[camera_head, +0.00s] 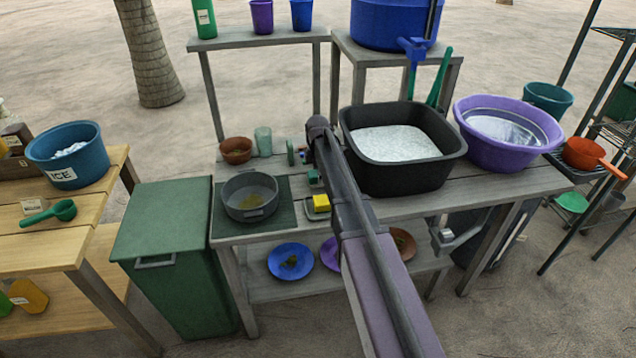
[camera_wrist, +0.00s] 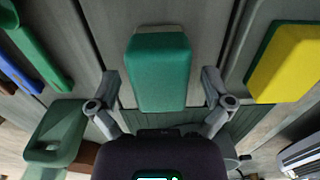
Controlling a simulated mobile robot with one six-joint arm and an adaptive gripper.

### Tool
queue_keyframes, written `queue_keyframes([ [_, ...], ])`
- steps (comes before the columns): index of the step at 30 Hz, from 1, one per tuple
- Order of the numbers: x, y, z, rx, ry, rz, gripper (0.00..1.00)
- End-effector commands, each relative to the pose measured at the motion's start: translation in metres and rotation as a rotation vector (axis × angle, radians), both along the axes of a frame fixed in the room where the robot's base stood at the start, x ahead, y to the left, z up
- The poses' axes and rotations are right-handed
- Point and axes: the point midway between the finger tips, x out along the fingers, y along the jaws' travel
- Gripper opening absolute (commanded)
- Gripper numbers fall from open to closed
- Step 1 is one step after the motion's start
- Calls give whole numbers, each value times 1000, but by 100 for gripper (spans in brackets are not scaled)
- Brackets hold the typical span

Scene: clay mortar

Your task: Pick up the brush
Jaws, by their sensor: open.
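A teal-green block (camera_wrist: 158,70) with a pale strip at its far end lies on the grey plank top in the wrist view; it looks like the brush, but its bristles are not visible. My gripper (camera_wrist: 160,80) is open, with one finger on each side of the block and a gap to each. In the head view a small green piece (camera_head: 313,177) beside my arm seems to be the same block, partly hidden. My arm hides the gripper's fingers there.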

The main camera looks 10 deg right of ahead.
Motion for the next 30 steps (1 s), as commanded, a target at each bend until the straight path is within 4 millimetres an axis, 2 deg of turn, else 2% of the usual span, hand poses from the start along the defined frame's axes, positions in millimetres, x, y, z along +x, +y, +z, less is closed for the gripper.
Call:
queue_keyframes([
  [18,0,0,-1,0,0,0,100],
  [20,0,0,-1,0,0,-1,85],
  [24,0,-1,-1,0,0,-1,44],
  [27,0,-1,-1,0,0,-1,17],
  [30,0,-1,-1,0,0,-1,16],
])
